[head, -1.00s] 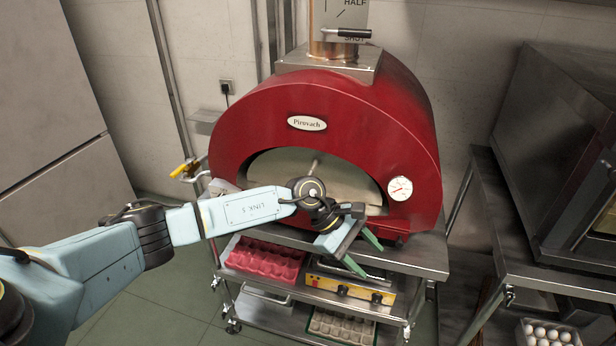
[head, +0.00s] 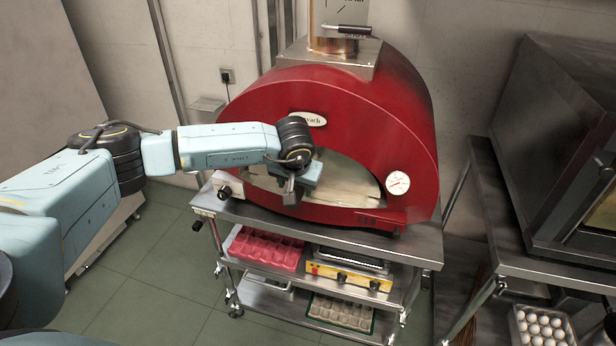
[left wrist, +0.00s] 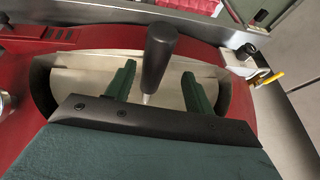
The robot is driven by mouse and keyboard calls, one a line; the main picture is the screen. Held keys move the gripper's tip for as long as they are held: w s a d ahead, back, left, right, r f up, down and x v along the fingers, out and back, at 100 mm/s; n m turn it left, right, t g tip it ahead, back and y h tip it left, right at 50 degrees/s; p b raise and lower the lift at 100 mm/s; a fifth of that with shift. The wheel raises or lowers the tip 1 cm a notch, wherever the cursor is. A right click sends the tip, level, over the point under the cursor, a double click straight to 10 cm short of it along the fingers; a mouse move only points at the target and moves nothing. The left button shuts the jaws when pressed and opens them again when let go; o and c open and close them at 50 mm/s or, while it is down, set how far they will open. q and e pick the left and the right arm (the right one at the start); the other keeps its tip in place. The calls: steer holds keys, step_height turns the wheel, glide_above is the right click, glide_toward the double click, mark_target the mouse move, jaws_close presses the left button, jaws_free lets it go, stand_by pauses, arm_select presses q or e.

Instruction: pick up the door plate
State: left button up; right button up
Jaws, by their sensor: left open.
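The door plate (head: 350,187) is a pale metal sheet standing in the arched mouth of the red oven. In the left wrist view the plate (left wrist: 85,82) spans the mouth behind my fingers. Its black handle (left wrist: 158,50) sticks out towards the camera on a thin pale stem. My left gripper (head: 300,180) is in front of the left part of the plate in the head view and hides some of it. In the left wrist view its green fingers (left wrist: 158,75) are open, one on each side of the handle, with gaps visible. My right gripper is not in view.
The red oven (head: 340,100) stands on a steel cart (head: 415,245). Lower shelves hold a red tray (head: 265,248) and a yellow-fronted appliance (head: 345,275). A yellow-handled valve (left wrist: 268,78) is beside the oven. A second steel stand with a dark oven (head: 550,130) is at right.

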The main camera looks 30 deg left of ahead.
arm_select(q)
steer(key=shift+w+d+p+x, duration=0.15)
steer(key=shift+p+x, duration=0.15)
steer(key=shift+x, duration=1.1)
steer(key=shift+w+d+p+x, duration=0.15)
steer(key=shift+p+x, duration=0.1)
steer(key=shift+x, duration=1.15)
steer(key=shift+s, duration=0.1)
jaws_close()
steer(key=shift+r, duration=0.15)
